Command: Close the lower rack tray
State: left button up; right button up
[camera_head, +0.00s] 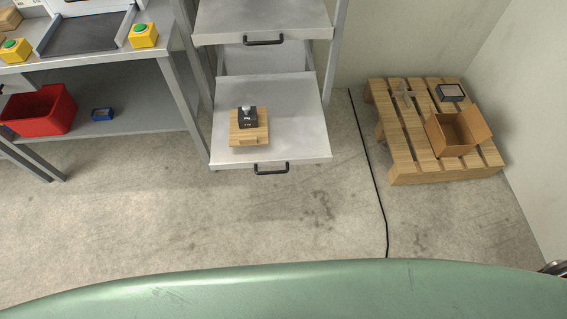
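The lower rack tray (295,130) is a grey metal tray that stands pulled out of the rack toward me. Its black handle (271,169) is on the front edge. A wooden block (240,137) lies on the tray, left of its middle, with a dark weight (247,118) with a shiny knob on top of it. The upper tray (240,18), with its own black handle (263,41), is above and behind. Neither gripper can be made out. A small dark piece at the right edge is cut off, and I cannot tell what part it is.
A pallet (408,158) with an open cardboard box (451,134) stands at the right by the wall. A black cable (375,185) runs along the floor. A workbench with a red bin (41,112) below is at the left. The floor before the tray is clear.

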aim_at(298, 133)
jog(key=i+l, duration=0.2)
jog(key=l, duration=0.15)
jog(key=i+l, duration=0.15)
jog(key=l, duration=0.25)
jog(key=i+l+u, duration=0.1)
jog(key=l, duration=0.25)
jog(key=i, duration=0.1)
